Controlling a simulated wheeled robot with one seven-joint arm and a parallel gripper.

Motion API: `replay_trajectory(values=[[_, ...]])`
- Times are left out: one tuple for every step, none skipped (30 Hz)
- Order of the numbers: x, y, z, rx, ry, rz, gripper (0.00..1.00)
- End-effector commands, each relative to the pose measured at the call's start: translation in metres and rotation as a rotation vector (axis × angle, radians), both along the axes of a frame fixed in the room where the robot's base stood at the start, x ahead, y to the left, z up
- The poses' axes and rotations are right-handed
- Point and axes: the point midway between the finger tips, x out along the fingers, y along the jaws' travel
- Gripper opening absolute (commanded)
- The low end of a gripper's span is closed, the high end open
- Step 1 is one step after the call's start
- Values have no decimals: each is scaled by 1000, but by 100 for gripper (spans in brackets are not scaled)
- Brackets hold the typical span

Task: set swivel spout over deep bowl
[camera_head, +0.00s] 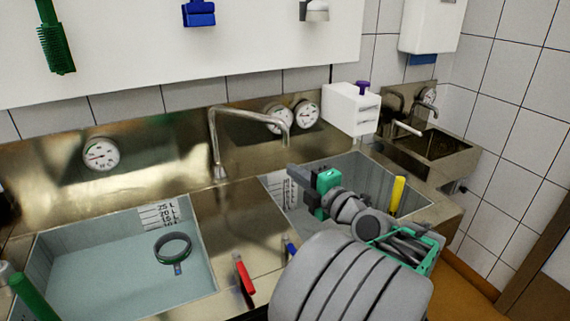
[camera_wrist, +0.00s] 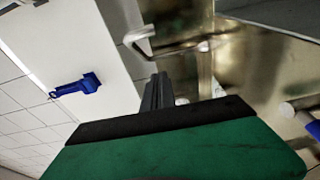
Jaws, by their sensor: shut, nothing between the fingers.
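The swivel spout (camera_head: 250,115) is a bent metal pipe rising from the counter behind the two sink bowls. Its arm points right, and its downturned outlet hangs at the back edge of the right bowl (camera_head: 268,185). The left bowl (camera_head: 205,250) holds bluish water. I cannot tell for certain which bowl is the deep one. My gripper (camera_head: 292,170) is over the right bowl, below and apart from the spout outlet. Its fingers are shut and empty. In the wrist view the closed fingers (camera_wrist: 157,92) point toward the spout (camera_wrist: 168,48), with a visible gap.
A dark ring (camera_head: 173,247) is in the left bowl. A red-handled tool (camera_head: 243,273) lies on the divider. Gauges (camera_head: 306,114) and a white box (camera_head: 350,110) are behind.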

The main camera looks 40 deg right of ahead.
Motion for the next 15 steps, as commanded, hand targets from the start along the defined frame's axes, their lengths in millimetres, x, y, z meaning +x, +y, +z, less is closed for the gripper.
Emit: replay_trajectory(values=[[-2, -4, 2, -14, -11, -7, 0], [0, -4, 3, -20, -14, -7, 0], [3, -4, 5, -21, -16, -6, 0], [8, -4, 6, -21, -15, -5, 0], [12, -4, 6, -21, -14, -4, 0], [20, -5, 7, -20, -13, -2, 0], [25, -5, 7, -20, -13, -2, 0], [32, -6, 7, -20, -12, -1, 0], [41, -7, 7, -19, -12, -1, 0], [48, -7, 7, -19, -11, -1, 0], [54, -9, 8, -19, -12, -1, 0], [63, -10, 8, -18, -10, -1, 0], [70, -10, 7, -17, -11, -1, 0], [76, -11, 7, -19, -10, -1, 0], [85, -12, 7, -17, -11, -1, 0]])
